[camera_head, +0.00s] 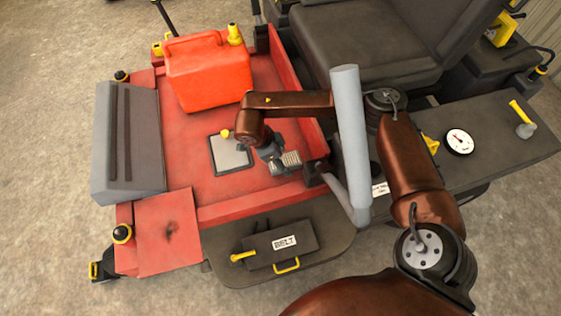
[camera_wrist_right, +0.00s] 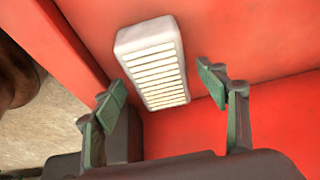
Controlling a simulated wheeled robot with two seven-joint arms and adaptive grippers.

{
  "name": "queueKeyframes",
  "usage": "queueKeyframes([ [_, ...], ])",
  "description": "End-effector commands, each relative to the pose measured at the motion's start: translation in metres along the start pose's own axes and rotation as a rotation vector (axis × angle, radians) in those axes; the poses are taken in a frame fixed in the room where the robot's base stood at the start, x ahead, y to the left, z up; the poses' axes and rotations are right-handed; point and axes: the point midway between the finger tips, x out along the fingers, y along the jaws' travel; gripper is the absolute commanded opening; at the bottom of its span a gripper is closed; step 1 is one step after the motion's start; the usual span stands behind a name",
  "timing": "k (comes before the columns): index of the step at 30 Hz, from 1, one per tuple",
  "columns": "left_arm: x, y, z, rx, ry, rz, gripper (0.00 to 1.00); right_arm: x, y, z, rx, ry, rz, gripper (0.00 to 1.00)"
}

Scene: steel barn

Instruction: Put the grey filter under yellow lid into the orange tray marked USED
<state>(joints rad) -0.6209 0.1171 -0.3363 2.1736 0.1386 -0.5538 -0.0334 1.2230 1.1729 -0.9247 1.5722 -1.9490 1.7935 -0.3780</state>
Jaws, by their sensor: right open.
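The pale grey filter (camera_head: 291,158) with a slatted face lies on the red deck, close to the deck's right side wall. It also shows in the right wrist view (camera_wrist_right: 152,66). My right gripper (camera_head: 274,160) is over the deck beside the filter. In the wrist view its two green-padded fingers (camera_wrist_right: 163,90) are open, with the filter ahead of them and nothing gripped. No yellow lid covers the filter. I cannot make out an orange tray marked USED. My left gripper is out of view.
A grey panel with a dark rim (camera_head: 230,157) lies left of my right gripper. A red can (camera_head: 207,73) stands behind. A grey box (camera_head: 128,142) stands at left. A black BELT case (camera_head: 279,247) lies in front. A grey bar (camera_head: 350,125) rises at right.

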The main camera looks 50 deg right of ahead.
Motion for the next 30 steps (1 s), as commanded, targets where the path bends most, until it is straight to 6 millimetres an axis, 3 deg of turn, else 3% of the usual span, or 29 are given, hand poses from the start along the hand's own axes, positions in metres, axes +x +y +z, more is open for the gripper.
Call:
queueKeyframes([
  [4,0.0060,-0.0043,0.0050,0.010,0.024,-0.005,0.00,0.0103,0.0000,0.0003,0.000,0.000,0.001,0.67],
  [30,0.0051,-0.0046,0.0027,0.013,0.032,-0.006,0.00,0.0142,0.0001,0.0019,0.000,-0.001,0.000,0.67],
])
